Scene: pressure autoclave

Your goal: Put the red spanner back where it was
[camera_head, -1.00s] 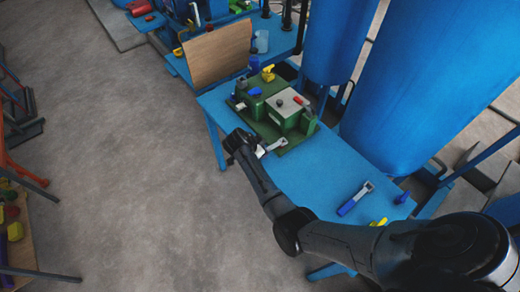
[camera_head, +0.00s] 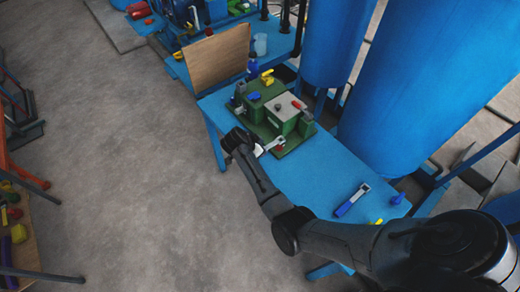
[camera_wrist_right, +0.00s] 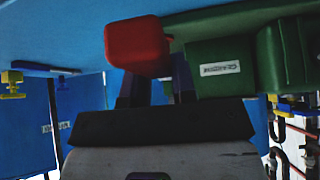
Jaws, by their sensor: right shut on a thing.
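My right gripper (camera_head: 258,150) is at the near edge of the blue table, in front of the green fixture (camera_head: 284,112). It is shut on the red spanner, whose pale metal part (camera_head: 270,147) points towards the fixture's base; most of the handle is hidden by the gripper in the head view. In the right wrist view a red block-like end (camera_wrist_right: 137,45), which looks like the spanner's handle, shows at the fingertips (camera_wrist_right: 158,88), close to a green labelled block (camera_wrist_right: 215,68). I cannot tell whether the spanner touches the fixture. My left gripper is not in view.
A blue-handled spanner (camera_head: 352,200) lies on the right part of the blue table (camera_head: 310,170). A brown board (camera_head: 217,56) stands beyond the fixture. Tall blue tanks (camera_head: 415,85) stand behind the table. The tabletop between fixture and blue spanner is clear.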

